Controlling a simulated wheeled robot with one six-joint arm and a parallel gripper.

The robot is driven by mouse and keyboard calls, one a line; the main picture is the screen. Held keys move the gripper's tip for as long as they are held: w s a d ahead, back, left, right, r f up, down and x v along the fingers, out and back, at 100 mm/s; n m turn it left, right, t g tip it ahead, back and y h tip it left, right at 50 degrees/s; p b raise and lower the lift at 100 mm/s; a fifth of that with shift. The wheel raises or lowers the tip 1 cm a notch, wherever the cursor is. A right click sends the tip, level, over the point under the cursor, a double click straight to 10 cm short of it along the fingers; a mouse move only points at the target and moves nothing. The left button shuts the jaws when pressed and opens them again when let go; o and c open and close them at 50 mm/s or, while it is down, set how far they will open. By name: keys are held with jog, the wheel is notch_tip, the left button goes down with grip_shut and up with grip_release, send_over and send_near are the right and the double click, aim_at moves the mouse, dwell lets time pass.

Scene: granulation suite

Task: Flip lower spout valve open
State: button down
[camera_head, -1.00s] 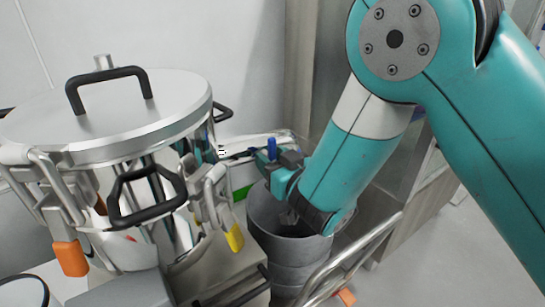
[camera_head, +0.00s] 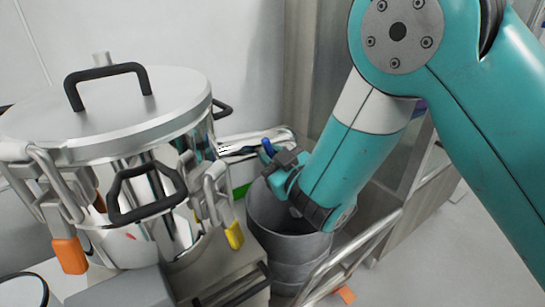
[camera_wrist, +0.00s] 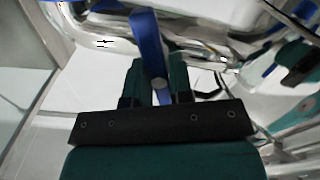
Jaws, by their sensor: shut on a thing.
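The spout valve's blue lever (camera_head: 267,147) shows at the metal spout pipe (camera_head: 236,146), right of the steel vessel. My gripper (camera_head: 278,168) is at the lever, above a grey bin. In the wrist view the blue lever (camera_wrist: 148,42) passes between the two teal fingers of my gripper (camera_wrist: 157,82), which are shut on it. The lever's upper end sticks out past the fingers. The valve body is mostly hidden behind my gripper in the head view.
The steel vessel (camera_head: 150,125) with black handles and clamps stands at left. Stacked grey bins (camera_head: 285,250) stand under my gripper. A metal rail (camera_head: 350,262) runs at lower right, with free floor (camera_head: 450,260) beyond. A grey wall lies behind.

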jog(key=n, duration=0.7)
jog(key=shift+s+a+f, duration=0.1)
jog(key=n, duration=0.4)
jog(key=shift+b, duration=0.3)
jog(key=shift+f+n, duration=0.1)
jog(key=shift+n, duration=1.5)
jog(key=c, duration=1.1)
grip_release()
jog(key=shift+o, duration=0.2)
